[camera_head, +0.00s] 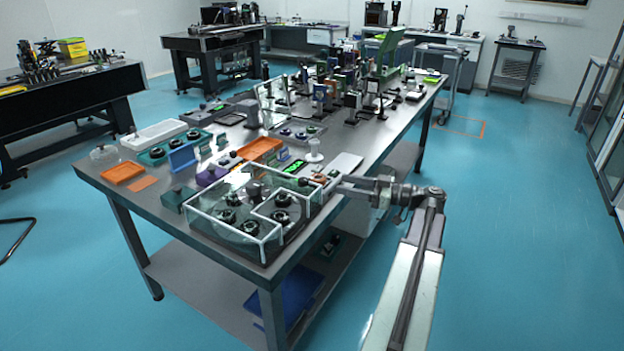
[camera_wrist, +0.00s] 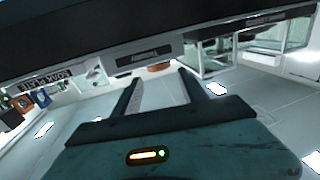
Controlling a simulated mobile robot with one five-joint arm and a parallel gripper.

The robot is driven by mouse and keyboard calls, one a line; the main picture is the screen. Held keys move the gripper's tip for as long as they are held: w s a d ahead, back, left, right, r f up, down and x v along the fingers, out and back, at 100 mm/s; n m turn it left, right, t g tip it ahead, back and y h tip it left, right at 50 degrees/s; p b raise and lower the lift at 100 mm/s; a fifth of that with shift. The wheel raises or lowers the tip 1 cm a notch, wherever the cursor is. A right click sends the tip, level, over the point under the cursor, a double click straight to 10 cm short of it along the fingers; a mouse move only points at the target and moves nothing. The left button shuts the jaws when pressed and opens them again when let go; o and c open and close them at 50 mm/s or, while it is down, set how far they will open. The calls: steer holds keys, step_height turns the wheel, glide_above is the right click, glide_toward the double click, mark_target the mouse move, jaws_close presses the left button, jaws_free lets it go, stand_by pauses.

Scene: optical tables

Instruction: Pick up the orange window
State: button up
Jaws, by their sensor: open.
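Several orange pieces lie on the near optical table, and I cannot tell for sure which is the orange window. A small flat orange square (camera_head: 142,183) lies at the left near edge, beside an orange tray (camera_head: 123,172). A larger orange tray (camera_head: 260,148) sits nearer the middle. My gripper (camera_head: 325,179) is at the table's right edge, beside the clear-walled enclosure, far right of the flat square. In the wrist view my gripper (camera_wrist: 160,76) is open, with nothing seen held between the fingers. A small orange object (camera_wrist: 158,67) shows beyond the fingertips.
The clear enclosure with white edges (camera_head: 238,212) holds several dark round mounts and fills the near corner. A purple item (camera_head: 211,176), a blue panel (camera_head: 182,157) and a white tray (camera_head: 153,135) crowd the left half. Tall optics stand farther back. The blue floor at right is open.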

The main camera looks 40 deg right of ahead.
mark_target(323, 178)
steer(key=shift+x, duration=4)
steer(key=shift+d+r, duration=0.15)
jaws_close()
steer(key=shift+r+p, duration=0.5)
steer(key=shift+p, duration=0.15)
step_height(323, 178, up, 4)
steer(key=p, duration=0.3)
steer(key=shift+f+p, duration=0.2)
steer(key=shift+p, duration=0.1)
steer(key=s+a, duration=0.3)
steer(key=s, duration=1.3)
step_height(323, 178, up, 15)
steer(key=p, duration=1.4)
steer(key=shift+f, duration=0.25)
